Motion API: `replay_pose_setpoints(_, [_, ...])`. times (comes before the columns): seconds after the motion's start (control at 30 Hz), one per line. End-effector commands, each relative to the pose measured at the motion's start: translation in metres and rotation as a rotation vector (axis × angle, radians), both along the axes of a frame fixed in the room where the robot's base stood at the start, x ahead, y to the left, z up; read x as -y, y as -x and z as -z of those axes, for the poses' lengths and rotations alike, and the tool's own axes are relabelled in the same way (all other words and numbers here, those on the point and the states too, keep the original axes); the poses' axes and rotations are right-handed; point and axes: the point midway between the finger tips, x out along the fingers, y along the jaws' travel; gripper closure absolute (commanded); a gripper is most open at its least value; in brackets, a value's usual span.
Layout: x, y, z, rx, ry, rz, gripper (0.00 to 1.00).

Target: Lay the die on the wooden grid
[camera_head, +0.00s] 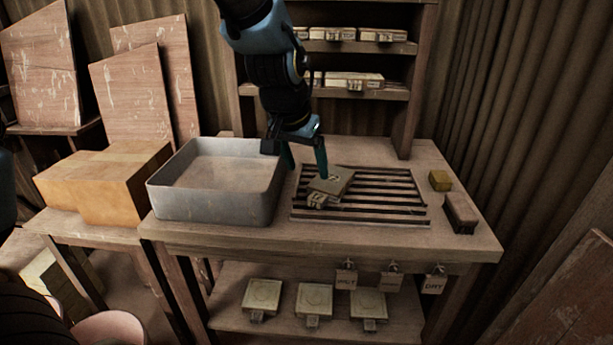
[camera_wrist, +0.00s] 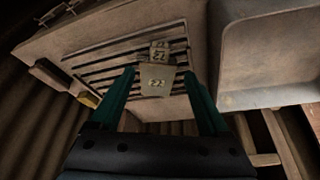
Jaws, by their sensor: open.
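The die (camera_head: 332,181) is a pale square plate with a small labelled block at its near end. It rests on the left part of the wooden grid (camera_head: 395,199), turned at an angle to the slats. I cannot tell whether it lies fully flat. My gripper (camera_head: 306,172) is open, its teal fingers pointing down just behind and above the die. In the wrist view the die (camera_wrist: 157,80) shows between and beyond the fingertips of my gripper (camera_wrist: 159,74), with clear space on both sides. Slats of the grid (camera_wrist: 100,62) show around it.
A grey metal basin (camera_head: 215,200) stands left of the grid. A yellow block (camera_head: 440,180) and a dark brush-like block (camera_head: 460,213) sit to the right. A shelf (camera_head: 405,94) with more dies stands behind. Hanging tags, one reading DRY (camera_head: 434,285), are on the table's front.

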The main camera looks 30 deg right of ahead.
Motion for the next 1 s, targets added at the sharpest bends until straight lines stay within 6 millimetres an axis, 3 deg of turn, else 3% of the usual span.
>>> replay_pose_setpoints(0.33, [-0.005, -0.002, -0.004, -0.001, -0.002, -0.008, 0.20])
replay_pose_setpoints(0.47, [-0.029, -0.020, -0.002, -0.011, -0.014, -0.069, 0.20])
replay_pose_setpoints(0.57, [-0.067, -0.045, 0.002, -0.027, -0.031, -0.165, 0.20])
replay_pose_setpoints(0.7, [-0.135, -0.074, 0.008, -0.060, -0.061, -0.327, 0.20])
replay_pose_setpoints(0.83, [-0.197, -0.089, 0.014, -0.093, -0.084, -0.476, 0.20])
replay_pose_setpoints(1.0, [-0.276, -0.091, 0.021, -0.140, -0.112, -0.667, 0.20])
